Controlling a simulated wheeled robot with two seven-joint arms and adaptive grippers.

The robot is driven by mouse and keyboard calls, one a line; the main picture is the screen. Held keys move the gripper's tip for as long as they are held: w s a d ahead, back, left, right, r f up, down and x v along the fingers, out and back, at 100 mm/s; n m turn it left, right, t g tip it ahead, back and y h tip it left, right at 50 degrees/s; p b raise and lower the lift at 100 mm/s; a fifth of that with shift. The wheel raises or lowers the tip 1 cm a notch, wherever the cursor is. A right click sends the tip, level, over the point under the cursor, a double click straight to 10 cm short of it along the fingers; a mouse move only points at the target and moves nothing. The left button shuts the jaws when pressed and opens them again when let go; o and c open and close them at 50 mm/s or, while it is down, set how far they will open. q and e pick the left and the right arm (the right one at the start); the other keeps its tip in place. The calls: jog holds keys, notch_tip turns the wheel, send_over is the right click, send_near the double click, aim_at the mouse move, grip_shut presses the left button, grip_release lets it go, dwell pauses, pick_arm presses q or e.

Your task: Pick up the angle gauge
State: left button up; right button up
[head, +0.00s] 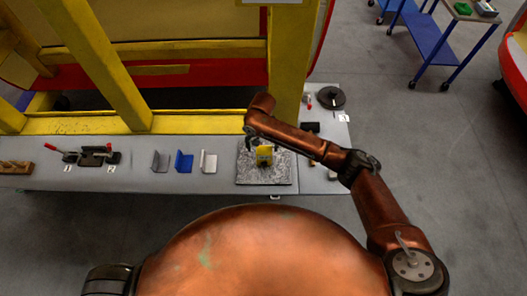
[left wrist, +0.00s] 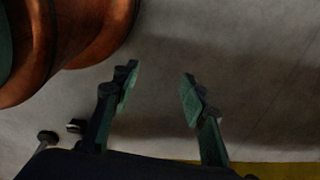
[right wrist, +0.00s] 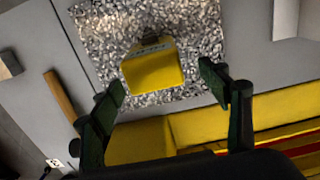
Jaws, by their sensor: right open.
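The angle gauge, which I take to be the yellow block-like tool (head: 264,155), stands on a speckled grey granite plate (head: 280,175) on the bench. In the right wrist view the yellow gauge (right wrist: 155,72) shows a scale strip along its upper edge and a dark part behind it. My right gripper (head: 251,141) is beside the gauge in the head view. In the right wrist view its open fingers (right wrist: 163,82) point toward the gauge, which appears between and beyond the tips, not gripped. My left gripper (left wrist: 160,75) is open and empty above bare floor, away from the bench.
Left of the plate on the bench are a light angle block (head: 208,162), a blue one (head: 184,162), a grey one (head: 160,161) and red-handled clamps (head: 92,155). A dark disc (head: 331,97) lies at the right. A yellow frame (head: 190,122) runs behind the bench.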

aim_at(264, 157)
jog(key=shift+s+d+f, duration=0.15)
jog(key=shift+s+f, duration=0.05)
jog(key=shift+f, duration=0.7)
jog(key=f, duration=0.1)
jog(key=f+p, duration=0.1)
jog(key=f, duration=0.2)
jog(key=shift+s+d+f+p, duration=0.2)
jog(key=shift+s+p, duration=0.05)
jog(key=shift+p, duration=0.05)
pick_arm(q)
jog(key=shift+r, duration=0.8)
pick_arm(e)
jog(key=shift+f, duration=0.5)
jog(key=shift+c, duration=0.7)
jog(key=c, duration=1.3)
pick_arm(q)
jog(key=shift+s, duration=0.3)
pick_arm(e)
jog(key=shift+c, duration=0.2)
jog(key=shift+r, duration=0.1)
